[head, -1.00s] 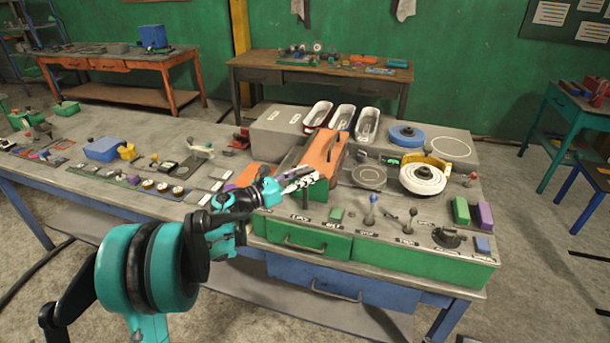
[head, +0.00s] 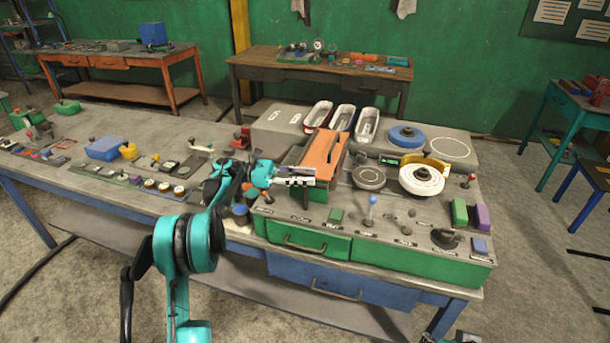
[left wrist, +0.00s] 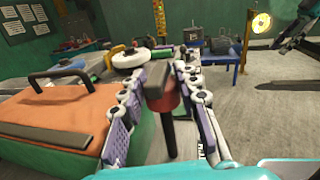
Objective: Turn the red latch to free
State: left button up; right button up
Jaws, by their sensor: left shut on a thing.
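In the left wrist view a red latch piece (left wrist: 170,99) with a dark flat top stands on a dark upright post (left wrist: 170,135). My left gripper (left wrist: 160,84) has one finger on each side of it and is shut on it. In the head view my left gripper (head: 308,179) is at the front left of the green console, beside the orange-topped box (head: 322,149). There its fingers hide the red piece. The latch's marked positions cannot be read.
The orange-topped box with a dark handle (left wrist: 60,72) stands close to the left of the fingers in the wrist view. A blue-knobbed lever (head: 373,201) and a white wheel (head: 421,180) are to the right. Green drawers (head: 308,241) form the console front.

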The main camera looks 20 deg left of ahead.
pick_arm(q)
jog(key=shift+g, duration=0.3)
jog(key=o, duration=1.2)
jog(key=shift+d, duration=0.1)
jog(key=a, duration=0.4)
jog(key=s+a, duration=0.1)
jog(key=a, duration=0.7)
jog(key=shift+s, duration=0.35)
